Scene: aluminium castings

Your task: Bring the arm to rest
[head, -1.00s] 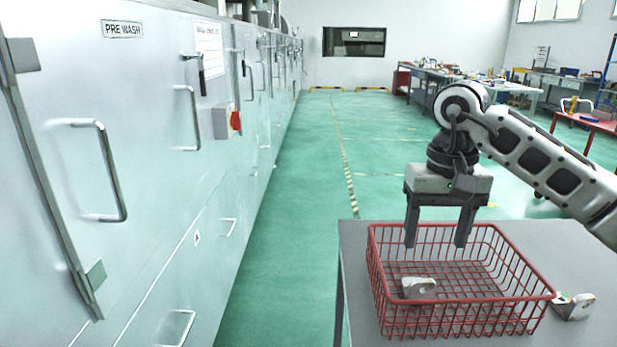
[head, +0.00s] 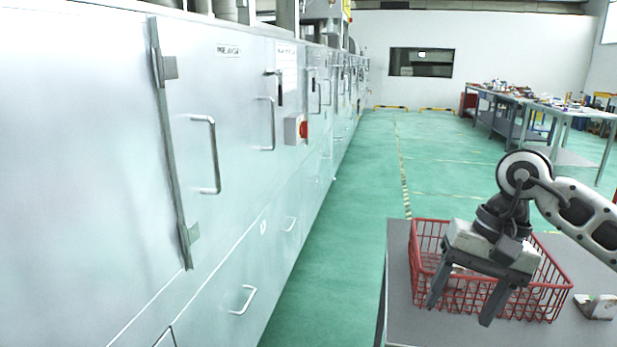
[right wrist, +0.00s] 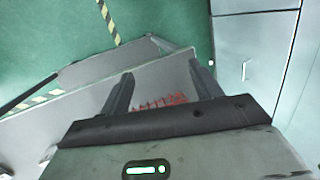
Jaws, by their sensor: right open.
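My right gripper (head: 462,300) is open and empty. In the head view it hangs in front of and above the red wire basket (head: 556,290), tilted, with its fingers apart. In the right wrist view its two fingers (right wrist: 160,92) show spread, with part of the red basket (right wrist: 165,102) seen between them. A casting (head: 456,281) inside the basket is partly hidden behind the gripper. Another pale casting (head: 598,307) lies on the table to the right of the basket. My left gripper is not in view.
The basket stands on a grey table (head: 400,300). A long row of pale metal cabinets (head: 110,150) with handles fills the left side. Green floor (head: 345,240) lies clear between them. Workbenches (head: 520,110) stand far back at the right.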

